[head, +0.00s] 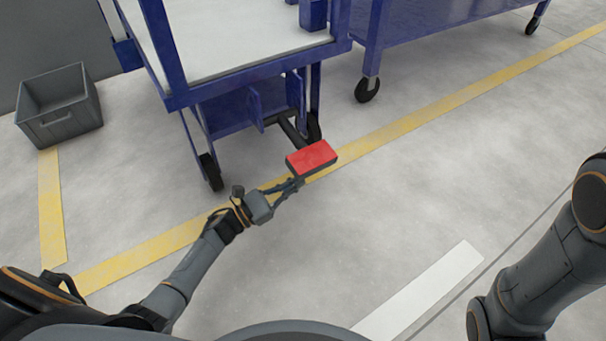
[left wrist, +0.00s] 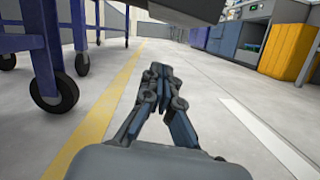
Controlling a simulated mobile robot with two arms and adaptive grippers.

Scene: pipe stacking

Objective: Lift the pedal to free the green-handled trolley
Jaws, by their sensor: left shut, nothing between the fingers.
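The red pedal (head: 311,157) sticks out on a dark bar from the lower frame of a blue trolley (head: 250,72). No green handle shows on the visible part of this trolley. My left gripper (head: 297,182) is shut and empty, with its tips at the pedal's near edge and apparently under it. In the left wrist view the closed fingers (left wrist: 160,78) point forward, low over the floor. A dark grey surface (left wrist: 190,8) hangs above them, possibly the pedal's underside; I cannot tell whether they touch. My right arm shows at the right; its gripper is out of view.
A grey crate (head: 60,105) stands on the floor at the left. A second blue wheeled frame (head: 430,25) stands at the back right. Yellow and white lines mark the floor, which is clear in front of the trolley. The left wrist view shows yellow bins (left wrist: 287,48) far right.

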